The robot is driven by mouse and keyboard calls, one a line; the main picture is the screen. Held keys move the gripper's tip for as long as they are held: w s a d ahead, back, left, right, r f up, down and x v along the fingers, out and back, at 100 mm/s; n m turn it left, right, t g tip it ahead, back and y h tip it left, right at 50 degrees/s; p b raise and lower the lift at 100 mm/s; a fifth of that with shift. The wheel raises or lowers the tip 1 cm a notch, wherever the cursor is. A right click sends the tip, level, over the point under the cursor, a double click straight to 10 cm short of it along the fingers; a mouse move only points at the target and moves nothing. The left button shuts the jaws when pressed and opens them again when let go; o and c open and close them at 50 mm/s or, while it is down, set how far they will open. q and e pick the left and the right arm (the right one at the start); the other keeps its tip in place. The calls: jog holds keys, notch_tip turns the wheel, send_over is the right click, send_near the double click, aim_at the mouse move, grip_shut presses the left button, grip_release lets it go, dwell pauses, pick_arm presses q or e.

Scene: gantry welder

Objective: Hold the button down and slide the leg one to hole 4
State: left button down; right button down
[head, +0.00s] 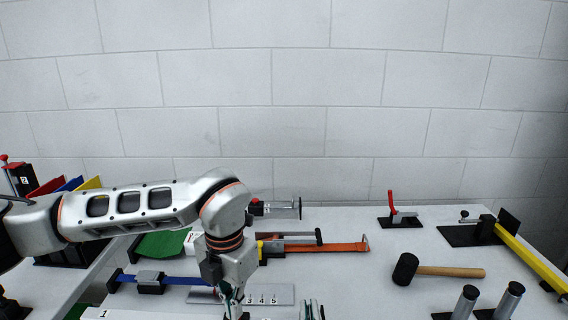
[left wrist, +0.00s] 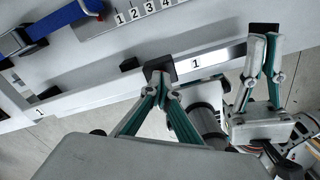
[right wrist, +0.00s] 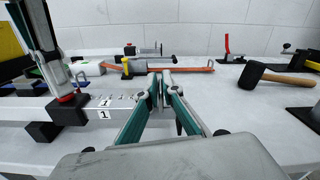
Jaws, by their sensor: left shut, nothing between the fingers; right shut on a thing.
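Leg one is a pale beam whose label 1 shows in the head view (head: 105,313), left wrist view (left wrist: 195,64) and right wrist view (right wrist: 104,114). A black block (right wrist: 68,112) sits on the leg, with a red button (right wrist: 76,87) at its top. My left gripper (head: 234,312) is shut and empty, its fingertips down at this button, partly covering it; it also shows in the right wrist view (right wrist: 66,90). My right gripper (right wrist: 161,86) is shut on the leg's end, right of the block; it also shows in the left wrist view (left wrist: 263,40).
A numbered strip (head: 284,293) lies just behind the leg. Behind it are a blue bar (head: 186,280) and an orange bar (head: 325,247).

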pick_arm(q)
jog(key=shift+s+f, duration=0.1)
pick_arm(e)
jog(key=shift+d+f, duration=0.1)
jog(key=shift+d, duration=5.65)
pick_arm(q)
jog(key=shift+r, duration=3.1)
notch_tip(320, 180, up, 12)
jog(key=shift+f, duration=0.1)
pick_arm(e)
jog(key=shift+d, duration=0.55)
jog(key=c, duration=1.8)
grip_release()
